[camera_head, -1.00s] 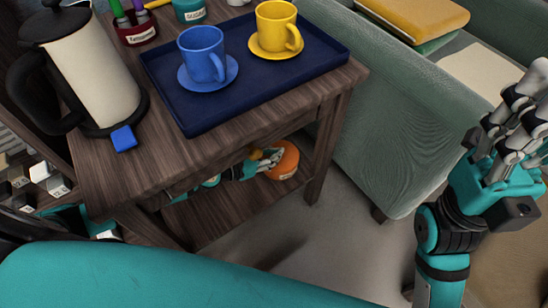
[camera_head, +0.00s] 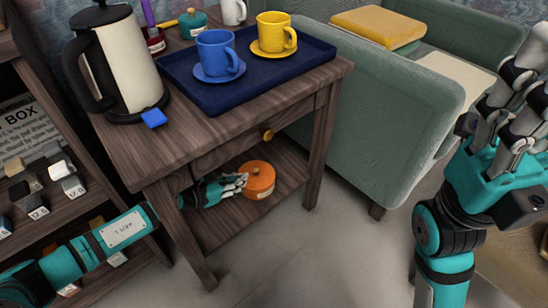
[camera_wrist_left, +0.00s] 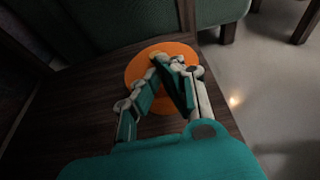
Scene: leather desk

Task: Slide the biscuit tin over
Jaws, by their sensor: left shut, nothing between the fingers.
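The biscuit tin is a round orange tin (camera_head: 260,178) with a small knob on its lid. It stands upright on the lower shelf of the wooden side table. My left gripper (camera_head: 242,182) reaches in under the tabletop, shut and empty, with its fingertips at the tin's left side. In the left wrist view, the shut fingertips (camera_wrist_left: 172,62) lie in front of the orange tin (camera_wrist_left: 140,68) and hide part of it. I cannot tell whether they touch it. My right gripper (camera_head: 518,105) is raised at the right, away from the tin; its fingertips are partly cut off.
The tabletop holds a blue tray (camera_head: 215,101) with a blue cup (camera_head: 215,53) and yellow cup (camera_head: 272,33), plus a coffee press (camera_head: 130,60). The table's front leg (camera_head: 193,235) and right leg (camera_head: 320,145) bound the shelf (camera_head: 225,222). A green sofa (camera_head: 385,110) stands right.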

